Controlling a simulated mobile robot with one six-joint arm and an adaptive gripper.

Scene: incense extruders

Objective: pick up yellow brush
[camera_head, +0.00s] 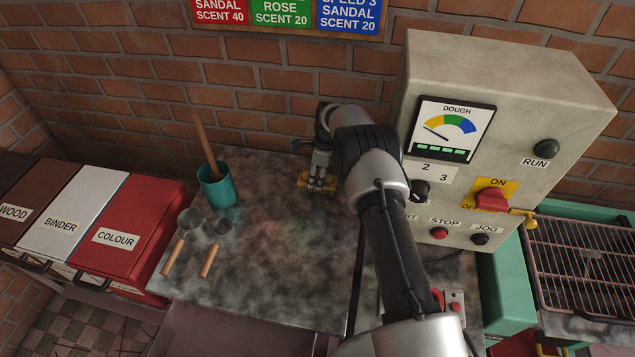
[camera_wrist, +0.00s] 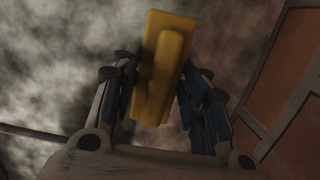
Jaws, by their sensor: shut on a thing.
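The yellow brush (camera_head: 318,184) is at the back of the mottled worktop (camera_head: 270,262), close to the brick wall. In the wrist view the yellow brush (camera_wrist: 164,68) shows as a yellow block with a raised ridge, between the two fingers. My gripper (camera_head: 320,168) is above the brush, pointing down, and is shut on it. In the wrist view my gripper (camera_wrist: 160,100) has a dark finger on each side of the brush. The bristles show faintly below the yellow body in the head view. I cannot tell whether they touch the worktop.
A teal cup (camera_head: 217,186) with a wooden stick stands left of the gripper. Two metal scoops (camera_head: 200,225) with wooden handles lie before it. Red, white and brown bins line the left. A control cabinet (camera_head: 520,110) stands right. The worktop's front middle is clear.

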